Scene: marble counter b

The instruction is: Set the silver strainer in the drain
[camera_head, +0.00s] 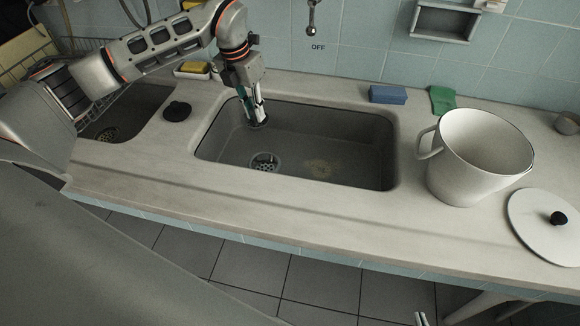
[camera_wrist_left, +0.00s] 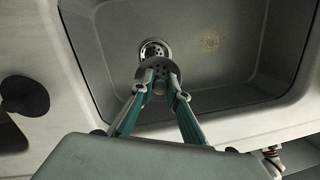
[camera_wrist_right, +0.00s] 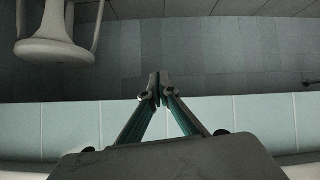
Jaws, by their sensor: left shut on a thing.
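The strainer (camera_wrist_left: 172,72), a small grey disc with holes and a knob, is between the fingertips of my left gripper (camera_wrist_left: 160,86). The gripper is shut on it, and the fingers hide part of it. In the head view my left gripper (camera_head: 255,118) reaches down into the left part of the main sink, near its back wall. The drain (camera_head: 265,163) is a round metal opening in the sink floor, nearer the front than the gripper. In the left wrist view the drain (camera_wrist_left: 154,48) shows just beyond the strainer, partly covered by it. My right gripper (camera_wrist_right: 158,88) is shut and empty, over the floor in front of the counter.
The main sink (camera_head: 370,186) has a brownish stain on its floor. A black stopper (camera_head: 177,110) lies left of it. A white pot (camera_head: 465,165) and a lid (camera_head: 535,222) stand right. A blue sponge (camera_head: 388,94) and green cloth (camera_head: 442,99) lie behind. A stool (camera_wrist_right: 55,45) stands below.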

